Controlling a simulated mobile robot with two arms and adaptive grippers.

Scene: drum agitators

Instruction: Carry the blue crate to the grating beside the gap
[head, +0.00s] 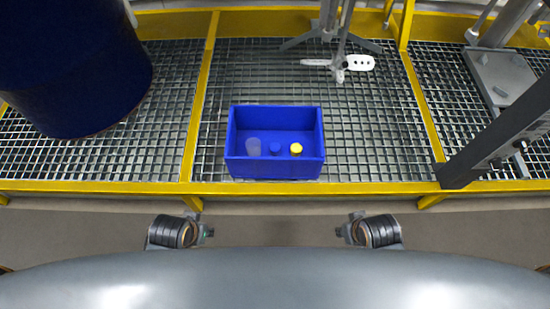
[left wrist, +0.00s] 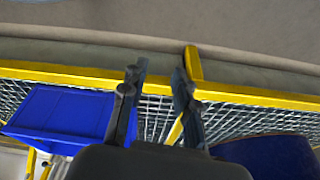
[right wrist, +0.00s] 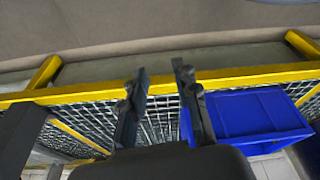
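The blue crate (head: 273,169) stands upright on the metal grating (head: 365,135), close to its yellow front edge. The crate also shows in the left wrist view (left wrist: 62,115) and the right wrist view (right wrist: 258,115). My left gripper (left wrist: 160,72) is open and empty, apart from the crate. My right gripper (right wrist: 161,75) is open and empty, also apart from it. In the head view the fingers are not clear.
A large dark blue drum (head: 75,70) stands at the left. An agitator with a white propeller (head: 340,64) hangs or stands behind the crate. A grey metal post (head: 495,140) rises at the right. Yellow beams (head: 200,95) divide the grating. Grating beside the crate is free.

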